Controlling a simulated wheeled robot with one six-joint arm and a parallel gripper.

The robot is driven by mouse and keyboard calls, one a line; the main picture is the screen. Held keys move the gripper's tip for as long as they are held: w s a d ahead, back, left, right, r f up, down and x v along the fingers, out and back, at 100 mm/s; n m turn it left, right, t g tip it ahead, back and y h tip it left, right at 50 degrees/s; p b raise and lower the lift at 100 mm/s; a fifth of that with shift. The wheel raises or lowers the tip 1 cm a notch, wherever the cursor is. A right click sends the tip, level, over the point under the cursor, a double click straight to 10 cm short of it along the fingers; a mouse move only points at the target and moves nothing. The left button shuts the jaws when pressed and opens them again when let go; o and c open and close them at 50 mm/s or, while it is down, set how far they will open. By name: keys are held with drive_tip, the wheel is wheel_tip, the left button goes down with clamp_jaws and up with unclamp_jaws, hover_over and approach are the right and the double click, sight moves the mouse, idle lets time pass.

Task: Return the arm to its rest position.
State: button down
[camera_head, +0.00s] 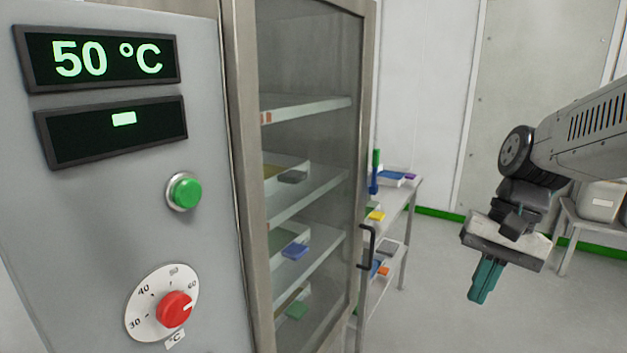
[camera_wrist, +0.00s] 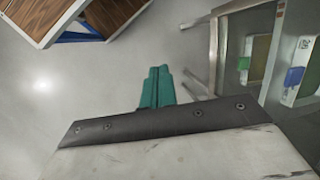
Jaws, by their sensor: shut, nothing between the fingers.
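My gripper (camera_head: 484,281) hangs at the right of the head view with its teal fingers together and pointing down. Nothing is held between the fingers. My arm reaches in from the right edge, and the gripper is in free air, apart from the cabinet. In the wrist view the closed teal fingers (camera_wrist: 157,88) show beyond the dark edge of the gripper body, with grey floor behind them.
A cabinet with a glass door (camera_head: 312,130) and shelves stands at centre left. Its control panel (camera_head: 95,215) reads 50 °C, with a green button (camera_head: 184,192) and red dial (camera_head: 174,309). A rack (camera_head: 411,200) stands behind. Open floor (camera_head: 440,310) lies between cabinet and gripper.

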drive_tip(key=s+n+t+h, duration=0.2)
drive_tip(key=s+n+h, duration=0.1)
drive_tip(key=s, duration=1.1)
drive_tip(key=shift+d+r+n+t, duration=0.3)
drive_tip(key=shift+r+n+t, duration=0.1)
drive_tip(key=shift+n, duration=0.5)
